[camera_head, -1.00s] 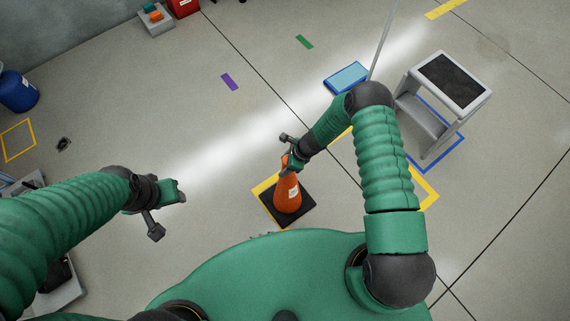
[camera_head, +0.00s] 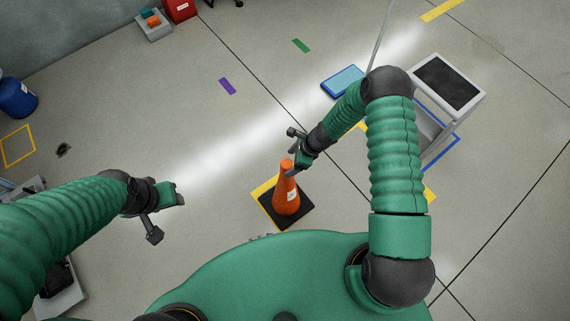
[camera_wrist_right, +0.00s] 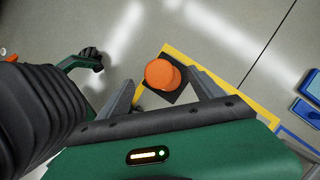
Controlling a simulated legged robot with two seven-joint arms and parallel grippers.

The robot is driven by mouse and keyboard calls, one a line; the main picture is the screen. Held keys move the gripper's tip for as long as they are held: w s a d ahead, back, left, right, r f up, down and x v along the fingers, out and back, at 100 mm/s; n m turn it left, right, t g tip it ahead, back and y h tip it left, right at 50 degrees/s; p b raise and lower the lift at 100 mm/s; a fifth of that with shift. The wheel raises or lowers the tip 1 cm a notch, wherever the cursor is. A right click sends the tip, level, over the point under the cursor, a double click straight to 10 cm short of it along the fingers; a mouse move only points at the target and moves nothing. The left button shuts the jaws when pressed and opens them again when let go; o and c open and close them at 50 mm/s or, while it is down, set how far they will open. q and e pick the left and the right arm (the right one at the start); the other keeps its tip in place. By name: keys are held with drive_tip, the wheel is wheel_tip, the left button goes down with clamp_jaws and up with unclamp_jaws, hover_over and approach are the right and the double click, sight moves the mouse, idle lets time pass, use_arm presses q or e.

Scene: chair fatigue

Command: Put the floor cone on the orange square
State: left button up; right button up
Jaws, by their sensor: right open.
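The orange floor cone (camera_head: 286,192) stands upright on its black base in front of me. In the right wrist view the cone (camera_wrist_right: 162,74) is seen from above, between and beyond the spread fingers. Another yellow-orange taped square (camera_head: 18,146) lies empty at the far left. My left gripper (camera_head: 168,212) looks open and empty, well left of the cone.
A grey step stool (camera_head: 450,82) stands on a blue taped outline at the right, with a blue box (camera_head: 343,82) left of it. A blue barrel (camera_head: 16,98) stands at the left edge. The floor between is mostly clear.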

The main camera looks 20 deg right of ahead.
drive_tip(key=s+d+r+n+h, duration=0.1)
drive_tip(key=s+r+n, duration=0.4)
drive_tip(key=r+n, duration=0.4)
drive_tip(key=s+d+r+n+h, duration=0.15)
drive_tip(key=s+r+n, duration=0.4)
drive_tip(key=r, duration=0.55)
drive_tip(key=s+r+n+h, duration=0.2)
drive_tip(key=s+r+n, duration=0.2)
drive_tip(key=r+n, duration=0.55)
wheel_tip(320, 180, up, 12)
drive_tip(key=m+p, duration=0.1)
drive_tip(key=p, duration=1.1)
drive_tip(key=shift+d+f+t, duration=0.15)
drive_tip(key=shift+f+t, duration=0.1)
drive_tip(key=shift+t, duration=0.05)
